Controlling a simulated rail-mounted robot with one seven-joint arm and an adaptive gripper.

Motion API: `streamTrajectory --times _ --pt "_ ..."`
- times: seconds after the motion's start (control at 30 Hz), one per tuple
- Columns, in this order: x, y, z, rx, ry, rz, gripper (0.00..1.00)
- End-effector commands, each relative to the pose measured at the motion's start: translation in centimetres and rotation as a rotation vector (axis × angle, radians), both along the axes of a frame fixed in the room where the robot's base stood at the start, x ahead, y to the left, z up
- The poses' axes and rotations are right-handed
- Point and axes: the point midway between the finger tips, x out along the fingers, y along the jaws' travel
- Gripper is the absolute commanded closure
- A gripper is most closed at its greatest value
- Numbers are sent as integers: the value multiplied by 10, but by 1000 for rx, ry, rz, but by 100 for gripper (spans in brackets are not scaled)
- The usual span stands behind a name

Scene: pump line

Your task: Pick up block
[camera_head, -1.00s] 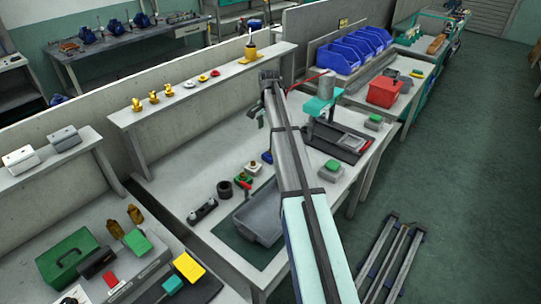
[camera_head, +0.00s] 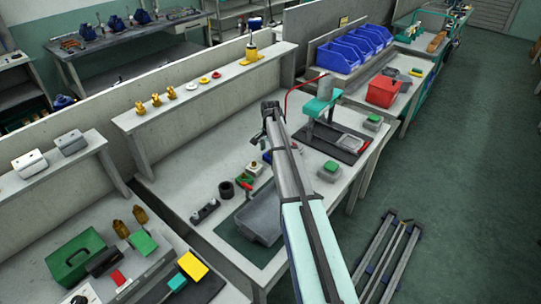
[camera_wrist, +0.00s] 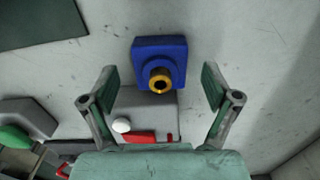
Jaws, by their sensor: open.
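A blue block (camera_wrist: 150,56) with a brass-coloured round fitting on its face shows in the wrist view, on the pale table top. It sits ahead of my gripper (camera_wrist: 160,98) and roughly midway between the two finger lines. My gripper is open, with the fingers wide apart and nothing between them. In the head view, my gripper (camera_head: 270,108) is over the worktable, and a small part of the blue block (camera_head: 266,157) shows beside my arm, which hides the rest.
A grey bin (camera_head: 257,215) stands near the table's front edge. A teal press (camera_head: 322,102) is to the right of my arm. A raised shelf (camera_head: 205,90) with small yellow parts runs behind. In the wrist view, a grey piece (camera_wrist: 150,112) lies just below the block.

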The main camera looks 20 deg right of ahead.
Motion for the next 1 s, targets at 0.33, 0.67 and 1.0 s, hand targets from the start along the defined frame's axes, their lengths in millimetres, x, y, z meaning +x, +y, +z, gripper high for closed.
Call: streamTrajectory --times 0.33,0.67,1.0 --pt "0 0 -10 -1 -1 0 16" --pt "0 0 -10 -1 -1 0 89" --pt "0 0 -5 -1 -1 0 90"
